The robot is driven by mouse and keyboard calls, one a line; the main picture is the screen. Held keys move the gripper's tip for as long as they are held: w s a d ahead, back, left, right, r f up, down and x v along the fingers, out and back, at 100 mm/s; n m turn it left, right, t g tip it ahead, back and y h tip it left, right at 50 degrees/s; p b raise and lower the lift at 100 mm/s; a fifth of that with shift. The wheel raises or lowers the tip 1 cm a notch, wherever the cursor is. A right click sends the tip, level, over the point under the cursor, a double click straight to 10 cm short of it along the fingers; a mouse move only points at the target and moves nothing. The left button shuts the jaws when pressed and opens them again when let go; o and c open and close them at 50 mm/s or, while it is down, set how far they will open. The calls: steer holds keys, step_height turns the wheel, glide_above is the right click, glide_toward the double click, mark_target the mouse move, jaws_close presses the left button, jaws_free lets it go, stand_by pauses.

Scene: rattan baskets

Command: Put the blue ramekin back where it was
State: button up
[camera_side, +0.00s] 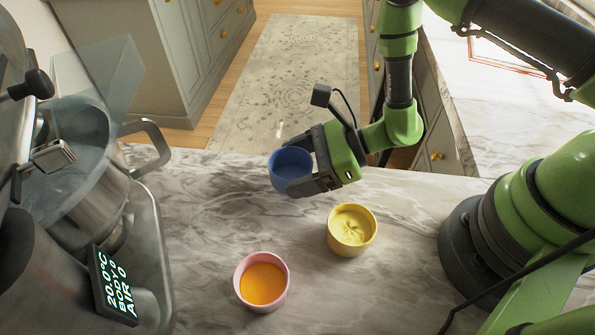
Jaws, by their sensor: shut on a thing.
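The blue ramekin (284,176) is near the far edge of the marble counter, left of my gripper's body. My gripper (303,171) is shut on it, with fingers on the ramekin's right side and front. The ramekin is upright or nearly so, and its inside looks dark blue with no clear contents. I cannot tell for sure whether its base touches the counter or hangs a little above it.
A yellow ramekin (352,231) with pale yellow filling stands to the lower right. A pink ramekin (261,281) with orange filling stands nearer the front. A metal machine with a display (112,287) fills the left. Marble between is clear.

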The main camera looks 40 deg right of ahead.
steer(key=shift+f, duration=0.95)
steer(key=shift+f, duration=0.1)
steer(key=o, duration=0.9)
steer(key=shift+d, duration=0.15)
steer(key=v, duration=1.2)
